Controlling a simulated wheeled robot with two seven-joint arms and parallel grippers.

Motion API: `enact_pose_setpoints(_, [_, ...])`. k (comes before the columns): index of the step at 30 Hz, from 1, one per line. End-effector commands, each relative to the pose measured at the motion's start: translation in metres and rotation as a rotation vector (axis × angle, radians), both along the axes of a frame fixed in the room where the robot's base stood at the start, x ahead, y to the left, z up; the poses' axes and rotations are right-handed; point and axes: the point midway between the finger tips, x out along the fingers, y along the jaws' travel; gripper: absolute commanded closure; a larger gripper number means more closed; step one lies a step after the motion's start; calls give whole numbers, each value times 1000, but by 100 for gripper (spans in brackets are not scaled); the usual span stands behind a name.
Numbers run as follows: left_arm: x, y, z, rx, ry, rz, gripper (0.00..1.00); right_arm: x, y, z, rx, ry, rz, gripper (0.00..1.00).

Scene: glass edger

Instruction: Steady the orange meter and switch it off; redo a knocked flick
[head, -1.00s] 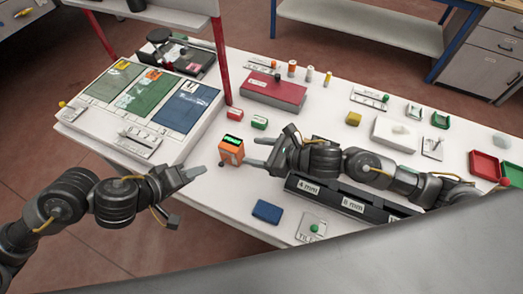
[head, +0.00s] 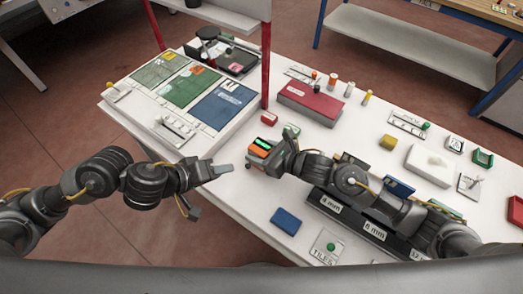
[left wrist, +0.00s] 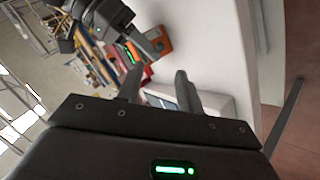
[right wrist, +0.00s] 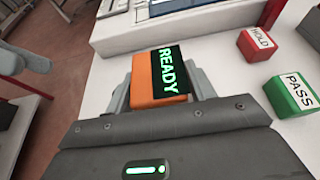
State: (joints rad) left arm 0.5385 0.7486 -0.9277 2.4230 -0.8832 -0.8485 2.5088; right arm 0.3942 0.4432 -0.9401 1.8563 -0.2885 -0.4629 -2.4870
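The orange meter (head: 257,152) stands on the white table with its green display lit. In the right wrist view the meter (right wrist: 158,80) shows "READY" on its dark face. My right gripper (head: 265,160) has one finger on each side of the meter and looks shut on it. My left gripper (head: 207,190) is open and empty, to the left of the meter and apart from it. In the left wrist view, the meter (left wrist: 158,40) shows beyond the spread fingers, beside my right gripper. I cannot make out the meter's switch.
Red HOLD (right wrist: 257,45) and green PASS (right wrist: 291,93) blocks stand close to the meter. A dark slotted rack (head: 350,222) is under my right arm. A red post (head: 266,60) rises behind. The table left of the blue block is clear.

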Motion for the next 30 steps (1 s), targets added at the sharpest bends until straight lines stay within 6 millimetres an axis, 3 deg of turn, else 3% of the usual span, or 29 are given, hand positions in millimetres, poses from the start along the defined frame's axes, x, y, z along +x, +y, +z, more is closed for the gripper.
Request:
enact_pose_setpoints(1, [0,0,0,0,0,0,64,0,0,0,0,0,0,53])
enact_pose_setpoints(8, [0,0,0,0,0,0,64,0,0,0,0,0,0,83])
enact_pose_setpoints(15, [0,0,0,0,0,0,65,0,0,0,0,0,0,84])
enact_pose_setpoints(20, [1,-8,0,17,-21,-58,86,0,0,0,0,0,0,84])
enact_pose_setpoints(23, [3,-27,-1,63,-76,-202,99,0,0,0,0,0,0,84])
enact_pose_setpoints(30, [0,-93,-7,270,-366,-888,100,0,0,1,1,-1,0,84])
